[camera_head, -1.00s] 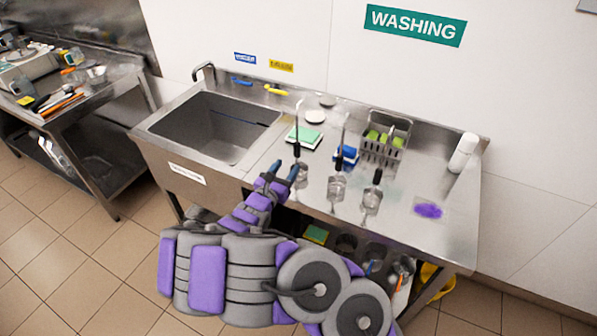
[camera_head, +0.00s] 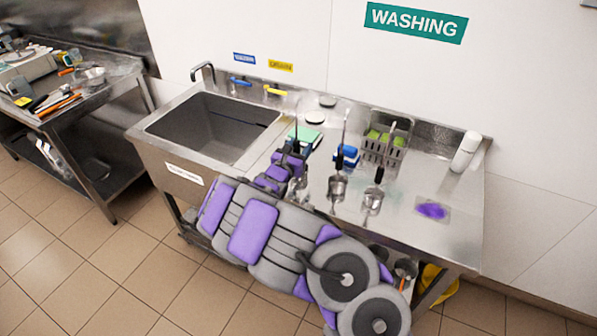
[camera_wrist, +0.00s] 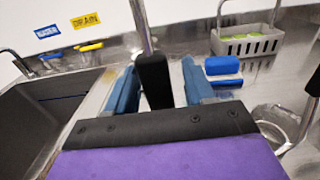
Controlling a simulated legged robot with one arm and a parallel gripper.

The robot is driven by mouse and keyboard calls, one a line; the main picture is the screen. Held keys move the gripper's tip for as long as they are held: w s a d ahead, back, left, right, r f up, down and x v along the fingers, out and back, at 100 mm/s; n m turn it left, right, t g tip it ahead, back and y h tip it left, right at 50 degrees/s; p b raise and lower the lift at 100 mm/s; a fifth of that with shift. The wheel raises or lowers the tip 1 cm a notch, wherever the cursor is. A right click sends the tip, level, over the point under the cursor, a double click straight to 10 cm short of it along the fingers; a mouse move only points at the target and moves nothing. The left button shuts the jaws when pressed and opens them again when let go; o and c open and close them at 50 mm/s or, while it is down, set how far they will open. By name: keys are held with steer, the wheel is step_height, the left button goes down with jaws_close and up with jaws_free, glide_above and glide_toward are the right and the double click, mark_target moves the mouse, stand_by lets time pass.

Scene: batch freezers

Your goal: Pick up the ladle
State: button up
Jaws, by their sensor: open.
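Three ladle-like tools with metal bowls and black-gripped handles stand on the steel counter. The left ladle (camera_head: 296,144) has its upright handle at my gripper (camera_head: 290,158); its bowl is mostly hidden by my arm. In the wrist view, the black grip of this ladle (camera_wrist: 154,82) lies between the two blue fingers of my gripper (camera_wrist: 160,84), with a gap on each side. My gripper is open and not closed on it. The middle ladle (camera_head: 337,188) and right ladle (camera_head: 372,202) stand to the right of my gripper.
A deep sink (camera_head: 205,130) is to the left. A purple patch (camera_head: 432,210) lies in a clear area at right.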

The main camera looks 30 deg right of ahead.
steer(key=shift+c, duration=0.4)
jaws_close()
stand_by(0.4)
